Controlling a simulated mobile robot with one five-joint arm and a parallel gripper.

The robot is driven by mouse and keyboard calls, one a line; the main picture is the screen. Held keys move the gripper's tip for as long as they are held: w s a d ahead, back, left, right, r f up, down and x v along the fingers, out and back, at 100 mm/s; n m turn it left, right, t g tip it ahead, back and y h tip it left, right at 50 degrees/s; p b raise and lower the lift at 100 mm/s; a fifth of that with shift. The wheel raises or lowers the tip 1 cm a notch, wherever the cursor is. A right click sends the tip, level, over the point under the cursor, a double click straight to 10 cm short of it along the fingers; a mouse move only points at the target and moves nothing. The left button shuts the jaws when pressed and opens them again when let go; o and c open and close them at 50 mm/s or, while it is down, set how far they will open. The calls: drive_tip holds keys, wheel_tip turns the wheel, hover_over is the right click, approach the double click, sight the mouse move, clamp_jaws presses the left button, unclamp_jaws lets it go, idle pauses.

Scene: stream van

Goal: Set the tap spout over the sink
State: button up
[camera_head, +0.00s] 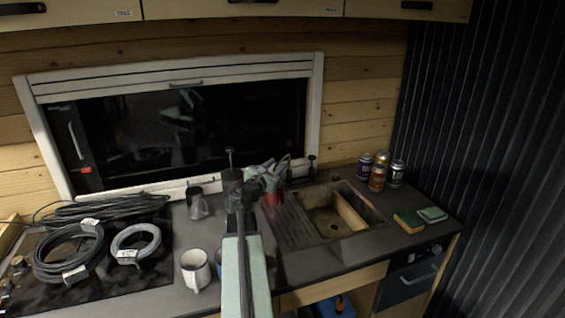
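The sink (322,226) is a brown-grey basin set in the dark worktop, with a ribbed drainer on its left and a wooden board standing inside on its right. My arm rises from the bottom middle, and my gripper (270,176) is behind the drainer, left of the basin. Its fingers are small, dark and overlapped by other parts, so I cannot tell if they are open or shut. I cannot make out the tap spout clearly; the area behind the drainer is partly hidden by my arm and gripper. A red item shows just below the gripper.
Several cans (377,178) stand behind the sink's right side. Sponges (409,221) lie to its right. A white mug (195,269) and a metal jug (197,203) stand left of my arm. Cable coils (70,254) cover the left worktop. A window (185,125) is behind.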

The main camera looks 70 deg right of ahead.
sight(281, 160)
drive_tip(key=d, duration=0.4)
drive_tip(key=shift+s+d, duration=0.2)
drive_tip(key=shift+d, duration=0.15)
drive_tip(key=shift+c, duration=0.2)
clamp_jaws()
idle(0.8)
